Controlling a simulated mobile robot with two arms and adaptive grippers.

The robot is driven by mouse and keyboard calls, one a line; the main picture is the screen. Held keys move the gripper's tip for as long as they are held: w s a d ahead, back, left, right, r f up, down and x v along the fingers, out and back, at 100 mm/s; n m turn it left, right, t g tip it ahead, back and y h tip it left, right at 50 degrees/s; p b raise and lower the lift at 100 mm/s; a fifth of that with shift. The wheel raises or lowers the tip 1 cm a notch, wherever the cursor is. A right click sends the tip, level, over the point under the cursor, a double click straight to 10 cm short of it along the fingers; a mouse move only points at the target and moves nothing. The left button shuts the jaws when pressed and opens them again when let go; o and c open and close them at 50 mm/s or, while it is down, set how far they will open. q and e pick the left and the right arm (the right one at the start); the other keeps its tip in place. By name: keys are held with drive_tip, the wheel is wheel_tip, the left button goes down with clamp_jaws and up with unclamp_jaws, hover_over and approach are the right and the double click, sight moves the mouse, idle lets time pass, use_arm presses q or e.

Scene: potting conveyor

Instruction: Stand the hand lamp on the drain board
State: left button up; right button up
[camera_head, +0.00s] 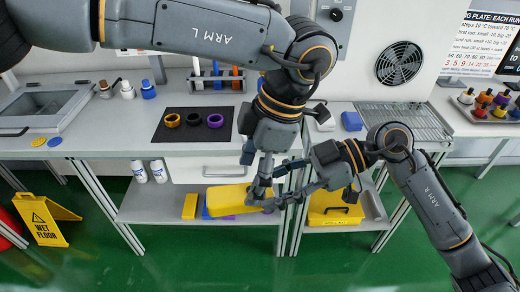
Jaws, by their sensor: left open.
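The drain board (412,121) is a grooved metal panel at the right end of the bench, and its visible surface looks empty. I cannot make out the hand lamp for certain. A long yellow block-like thing (228,202) lies at the lower shelf, over something purple. My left gripper (262,190) points down in front of the bench, open, at the right end of this yellow thing. My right gripper (272,203) reaches in from the right, close beside the left one. Its fingers overlap the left gripper and the yellow thing, so its opening is unclear.
A yellow box (330,212) with a black part stands on the lower shelf at right. A black mat (194,125) with rings, a test tube rack (217,82) and a blue block (352,121) are on the bench. A wet floor sign (48,220) stands at left.

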sight(244, 191)
use_arm(q)
drive_tip(key=shift+x, duration=2.25)
drive_tip(key=c, duration=1.4)
use_arm(e)
drive_tip(key=o, duration=0.8)
drive_tip(key=shift+c, duration=0.2)
drive_tip(key=o, duration=0.5)
